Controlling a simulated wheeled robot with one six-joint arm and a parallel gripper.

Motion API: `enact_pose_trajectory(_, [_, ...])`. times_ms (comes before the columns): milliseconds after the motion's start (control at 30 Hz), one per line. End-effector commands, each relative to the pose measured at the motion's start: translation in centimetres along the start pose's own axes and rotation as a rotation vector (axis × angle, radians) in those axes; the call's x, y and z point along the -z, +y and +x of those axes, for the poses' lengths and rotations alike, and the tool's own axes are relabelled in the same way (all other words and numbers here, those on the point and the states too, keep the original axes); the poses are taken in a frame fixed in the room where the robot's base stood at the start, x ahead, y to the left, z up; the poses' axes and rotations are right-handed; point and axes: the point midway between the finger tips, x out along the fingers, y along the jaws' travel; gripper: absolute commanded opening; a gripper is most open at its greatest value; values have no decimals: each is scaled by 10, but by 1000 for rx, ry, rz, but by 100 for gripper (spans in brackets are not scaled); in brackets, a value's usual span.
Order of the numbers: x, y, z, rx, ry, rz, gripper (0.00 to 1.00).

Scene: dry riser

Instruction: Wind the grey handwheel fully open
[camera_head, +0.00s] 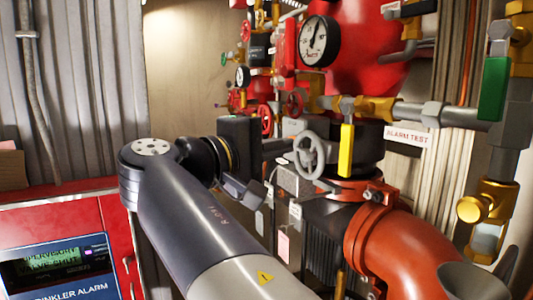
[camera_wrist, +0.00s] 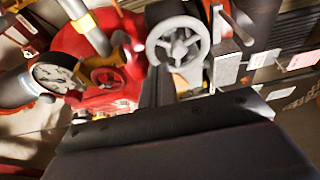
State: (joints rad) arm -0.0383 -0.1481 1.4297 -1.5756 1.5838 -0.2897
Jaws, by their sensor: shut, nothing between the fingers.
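The grey handwheel (camera_head: 309,155) is a spoked wheel on the pipework, right of centre in the head view. It also shows in the wrist view (camera_wrist: 179,45), at the top centre, with its rim and spokes clear. My gripper (camera_head: 284,147) is shut with nothing held. It is just left of the wheel in the head view, pointing toward it. I cannot tell whether the fingertips touch the rim. In the wrist view my dark gripper body fills the bottom, below the wheel.
A yellow lever (camera_head: 346,150) hangs just right of the wheel. Small red handwheels (camera_head: 266,118) and a pressure gauge (camera_head: 319,42) are behind. An orange pipe (camera_head: 405,255) curves below right. A red alarm cabinet (camera_head: 60,225) stands at the left.

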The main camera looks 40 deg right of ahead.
Motion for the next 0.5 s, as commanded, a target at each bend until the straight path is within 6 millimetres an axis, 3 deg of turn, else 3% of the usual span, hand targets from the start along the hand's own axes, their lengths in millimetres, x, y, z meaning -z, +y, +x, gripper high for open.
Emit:
enact_pose_trajectory(100, [6, 16, 18, 1, -5, 0, 0])
enact_pose_trajectory(167, [20, -9, 20, 2, -1, -6, 0])
enact_pose_trajectory(300, [45, -36, 26, 2, 0, -5, 0])
enact_pose_trajectory(500, [20, -57, 20, 1, 2, 3, 0])
